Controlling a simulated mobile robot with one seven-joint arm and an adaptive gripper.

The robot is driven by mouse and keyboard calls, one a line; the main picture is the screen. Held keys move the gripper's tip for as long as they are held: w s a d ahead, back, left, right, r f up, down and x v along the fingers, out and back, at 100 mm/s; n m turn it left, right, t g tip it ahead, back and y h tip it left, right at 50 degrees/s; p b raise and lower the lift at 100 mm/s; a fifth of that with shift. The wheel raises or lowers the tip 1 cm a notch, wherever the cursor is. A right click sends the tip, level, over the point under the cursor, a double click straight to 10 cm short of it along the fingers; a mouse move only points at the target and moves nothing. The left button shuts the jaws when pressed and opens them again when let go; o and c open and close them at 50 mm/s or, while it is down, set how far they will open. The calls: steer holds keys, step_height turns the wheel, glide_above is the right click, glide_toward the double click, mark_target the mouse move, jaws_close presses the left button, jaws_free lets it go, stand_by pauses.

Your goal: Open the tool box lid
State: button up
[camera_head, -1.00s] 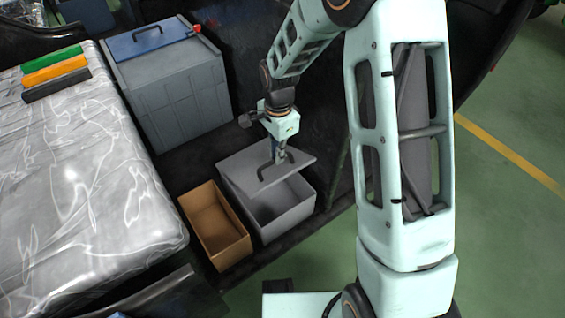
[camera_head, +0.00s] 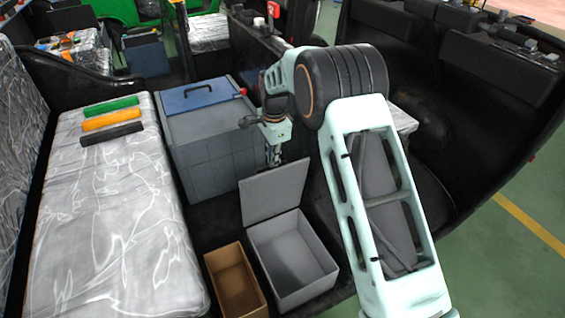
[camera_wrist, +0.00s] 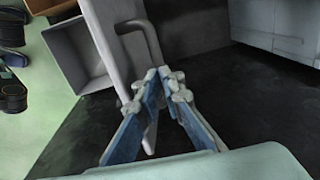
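The grey tool box (camera_head: 318,262) stands open and looks empty inside. Its flat grey lid (camera_head: 272,192) is raised nearly upright along the back edge of the box. In the wrist view the lid (camera_wrist: 112,45) is seen nearly edge-on, with its dark bent handle (camera_wrist: 152,38) standing out from it. My gripper (camera_wrist: 165,78) has its blue-backed fingers closed together around the handle bar. In the head view my gripper (camera_head: 274,160) is behind the lid's top edge, and the lid hides the handle there.
A brown open box (camera_head: 233,280) stands directly left of the tool box. A large grey bin with a blue lid (camera_head: 200,97) is behind. A plastic-covered seat (camera_head: 110,220) on the left carries green, orange and black bars. Dark vehicle sides rise at the right.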

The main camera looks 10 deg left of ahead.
steer(key=o, duration=0.4)
steer(key=shift+s+d+f, duration=0.2)
steer(key=shift+s+f, duration=0.15)
steer(key=shift+f, duration=0.3)
steer(key=shift+s+d+f, duration=0.2)
steer(key=shift+s+f, duration=0.1)
steer(key=shift+f, duration=0.3)
steer(key=shift+c, duration=0.2)
steer(key=shift+w+a+f+g, duration=0.1)
steer(key=shift+w+f+g, duration=0.05)
steer(key=shift+w+g, duration=0.15)
steer(key=shift+r, duration=0.2)
